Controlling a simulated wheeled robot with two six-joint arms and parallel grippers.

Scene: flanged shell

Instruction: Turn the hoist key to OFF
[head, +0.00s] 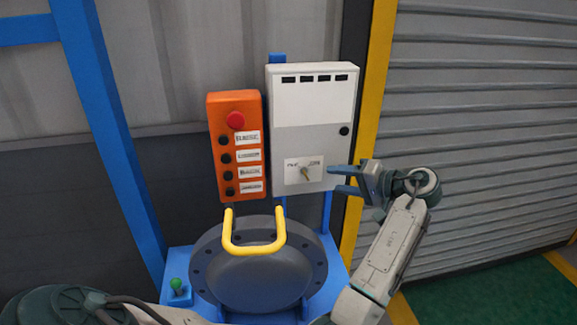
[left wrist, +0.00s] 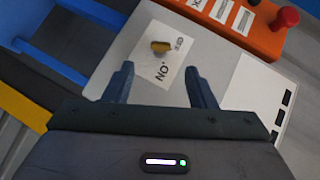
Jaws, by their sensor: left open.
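The hoist key (head: 306,173) is a small brass key in a white label plate (head: 291,169) low on the grey control box (head: 312,135). In the head view it stands slanted; its lettering is too small to read. The left wrist view shows the key (left wrist: 161,47) just beyond the fingertips, with upside-down lettering like "ON" beside it; which position it points to I cannot tell. My left gripper (head: 334,179) is to the right of the key, fingers apart, empty and not touching it. In the left wrist view the gripper (left wrist: 160,74) is open. My right gripper is out of view.
An orange pendant (head: 236,150) with a red button (head: 236,120) hangs left of the box. A blue post (head: 115,140) stands left, a yellow post (head: 372,100) right.

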